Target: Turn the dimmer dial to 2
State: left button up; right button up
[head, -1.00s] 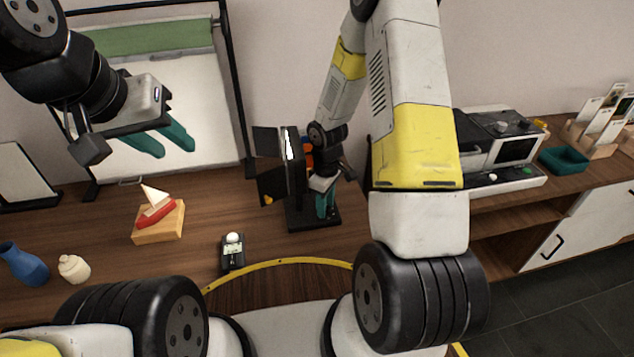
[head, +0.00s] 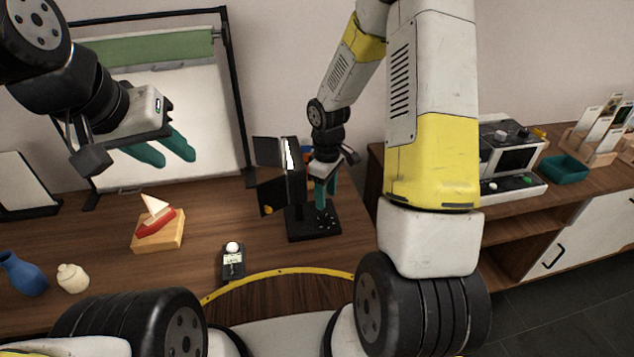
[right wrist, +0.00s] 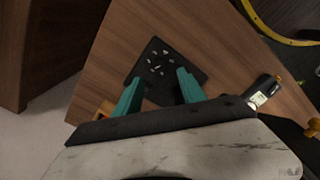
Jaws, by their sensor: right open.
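The dimmer dial (head: 326,219) is on the flat black base (head: 300,228) of a studio lamp with black flaps (head: 275,190). In the right wrist view, the dial (right wrist: 156,66) is dark, with pale marks around it. Its setting is too small to read. My right gripper (head: 327,192) points down above the base. Its teal fingers (right wrist: 159,80) are open, one on either side of the dial in the right wrist view. I cannot tell whether they touch it. My left gripper (head: 172,152) is open and empty, raised at the left in front of the white backdrop.
A small black meter with a white ball (head: 232,262) stands left of the lamp. A toy boat on a wooden block (head: 158,228), a blue vase (head: 22,273) and a cream jar (head: 72,278) are farther left. The framed backdrop (head: 205,110) stands behind.

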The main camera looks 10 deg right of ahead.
jog(key=shift+r, duration=0.15)
jog(key=s+r+m+t, duration=0.2)
jog(key=s+r, duration=0.3)
jog(key=r, duration=0.4)
jog(key=s+d+r+m+t, duration=0.1)
jog(key=s+r+m, duration=0.25)
jog(key=r, duration=0.45)
jog(key=s+r+m+t, duration=0.2)
jog(key=s+r, duration=0.4)
jog(key=r, duration=0.3)
jog(key=n+g, duration=0.5)
jog(key=n, duration=1)
send_over(325, 216)
jog(key=shift+m, duration=0.25)
notch_tip(325, 216, down, 26)
jog(key=shift+s+d+r, duration=0.1)
jog(key=shift+s, duration=0.05)
jog(key=shift+f, duration=0.65)
notch_tip(325, 216, down, 7)
